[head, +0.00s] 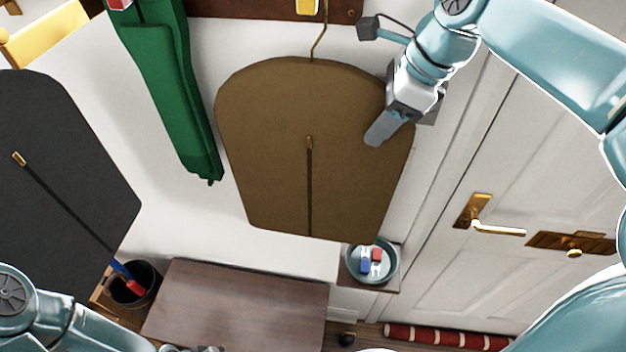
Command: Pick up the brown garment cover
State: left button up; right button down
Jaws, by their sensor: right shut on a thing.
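The brown garment cover (270,130) hangs upright in the middle of the head view, from a thin hook at the rail above it. A dark zip with a brass pull runs down its lower half. My right gripper (377,134) reaches in from the upper right and is shut on the cover near its right edge. One finger lies across the front of the cover; the other finger is hidden. My left arm shows at the lower left, but its gripper is not clearly visible.
A dark garment cover (60,150) hangs at left and a green garment (165,85) beside the brown one. Below are a wooden bench top (240,300), a bin (135,287) and a round bowl (372,262) with small red and blue items. A white door (500,170) is at right.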

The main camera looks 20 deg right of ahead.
aim_at(382, 99)
jog(key=shift+w, duration=0.15)
notch_tip(382, 99, up, 3)
jog(key=shift+r, duration=0.15)
jog(key=s+d+b, duration=0.4)
jog(key=s+d, duration=0.8)
jog(key=d, duration=0.1)
jog(key=shift+s, duration=0.25)
jog(key=shift+s+r, duration=0.1)
dwell(0.5)
